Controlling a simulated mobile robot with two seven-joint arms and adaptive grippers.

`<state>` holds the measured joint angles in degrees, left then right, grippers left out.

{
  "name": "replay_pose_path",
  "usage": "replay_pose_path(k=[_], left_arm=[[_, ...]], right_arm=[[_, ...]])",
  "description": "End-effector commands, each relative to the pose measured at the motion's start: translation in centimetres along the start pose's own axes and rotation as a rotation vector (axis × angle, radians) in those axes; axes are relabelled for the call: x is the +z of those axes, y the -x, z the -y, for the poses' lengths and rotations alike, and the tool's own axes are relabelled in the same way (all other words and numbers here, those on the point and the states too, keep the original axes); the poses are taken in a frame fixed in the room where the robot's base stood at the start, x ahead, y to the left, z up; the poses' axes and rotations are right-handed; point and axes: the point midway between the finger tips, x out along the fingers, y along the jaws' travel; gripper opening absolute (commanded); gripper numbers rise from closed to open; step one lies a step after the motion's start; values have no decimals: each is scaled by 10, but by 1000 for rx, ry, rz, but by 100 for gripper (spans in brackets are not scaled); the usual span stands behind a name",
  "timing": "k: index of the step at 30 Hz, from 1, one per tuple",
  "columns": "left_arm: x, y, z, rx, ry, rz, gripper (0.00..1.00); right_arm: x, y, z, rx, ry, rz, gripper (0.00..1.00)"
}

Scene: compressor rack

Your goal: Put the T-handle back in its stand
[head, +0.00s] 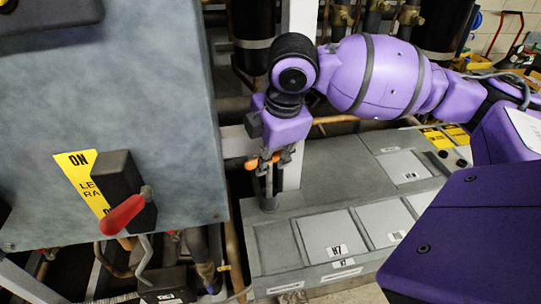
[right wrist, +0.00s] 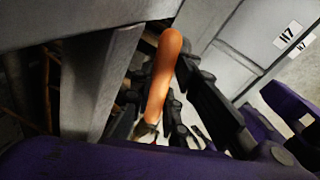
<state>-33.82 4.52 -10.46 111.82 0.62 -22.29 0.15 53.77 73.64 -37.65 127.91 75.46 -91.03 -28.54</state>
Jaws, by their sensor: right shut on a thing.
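The T-handle has an orange grip (head: 262,162), which also shows in the right wrist view as an orange bar (right wrist: 163,75) between dark fingers. My right gripper (head: 272,163) is shut on the T-handle and points down over the left end of the grey box. Below it, the handle's shaft appears to run down toward a short grey cylindrical stand (head: 268,203) on the box top. I cannot tell whether the shaft's tip is inside the stand or in front of it. My left gripper is not in view.
A large grey cabinet (head: 110,110) stands close on the left, with a red-handled lever (head: 123,215) sticking out. The grey box (head: 330,195) has panels labelled H7. Pipes and dark cylinders stand behind.

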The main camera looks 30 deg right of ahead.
Motion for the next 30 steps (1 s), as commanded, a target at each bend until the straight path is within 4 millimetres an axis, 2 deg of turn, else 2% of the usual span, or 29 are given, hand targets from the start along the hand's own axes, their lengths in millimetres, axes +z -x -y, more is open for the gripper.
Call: replay_pose_path(k=[14,15,20,30], left_arm=[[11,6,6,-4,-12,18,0],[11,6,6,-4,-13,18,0],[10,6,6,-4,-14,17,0],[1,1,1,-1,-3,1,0]], right_arm=[[0,0,0,2,0,-1,0],[0,0,0,2,0,-1,16],[0,0,0,1,0,0,37],[0,2,0,0,0,0,37]])
